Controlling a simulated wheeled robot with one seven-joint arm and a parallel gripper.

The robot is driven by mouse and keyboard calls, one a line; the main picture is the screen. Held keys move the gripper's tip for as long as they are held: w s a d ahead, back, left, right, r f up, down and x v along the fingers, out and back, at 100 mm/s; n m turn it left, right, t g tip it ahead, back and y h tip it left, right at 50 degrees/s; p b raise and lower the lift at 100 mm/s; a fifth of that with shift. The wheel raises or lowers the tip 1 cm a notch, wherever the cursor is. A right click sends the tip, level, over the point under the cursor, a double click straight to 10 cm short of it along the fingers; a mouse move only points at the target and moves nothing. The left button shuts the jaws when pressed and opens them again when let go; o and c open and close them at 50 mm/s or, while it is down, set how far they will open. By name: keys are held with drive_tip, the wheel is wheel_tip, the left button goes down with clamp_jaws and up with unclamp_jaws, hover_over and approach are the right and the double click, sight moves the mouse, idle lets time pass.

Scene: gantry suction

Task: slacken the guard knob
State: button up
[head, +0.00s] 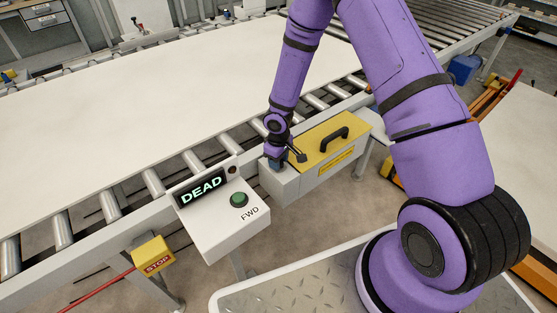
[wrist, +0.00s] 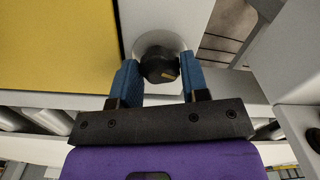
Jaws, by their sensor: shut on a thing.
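The guard knob (wrist: 158,65) is a round black knob with a small orange mark, on a pale round base in the wrist view. My gripper (wrist: 160,78) has its two blue fingers on either side of the knob and is shut on it. In the head view my gripper (head: 275,163) points down at the left end of the grey guard box, where it hides the knob. The guard's yellow cover (head: 322,143) with a black handle (head: 334,134) lies flat on the box; its yellow face also shows at the upper left of the wrist view (wrist: 55,45).
A white control box (head: 222,222) with a display reading "DEAD" and a green FWD button (head: 239,200) stands left of the guard. A yellow STOP box (head: 154,255) is lower left. A large pale sheet (head: 120,110) lies on the roller conveyor behind.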

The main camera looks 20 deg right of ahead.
drive_tip(key=shift+n, duration=3.3)
drive_tip(key=o, duration=0.9)
wheel_tip(320, 180, up, 11)
drive_tip(key=shift+f, duration=0.1)
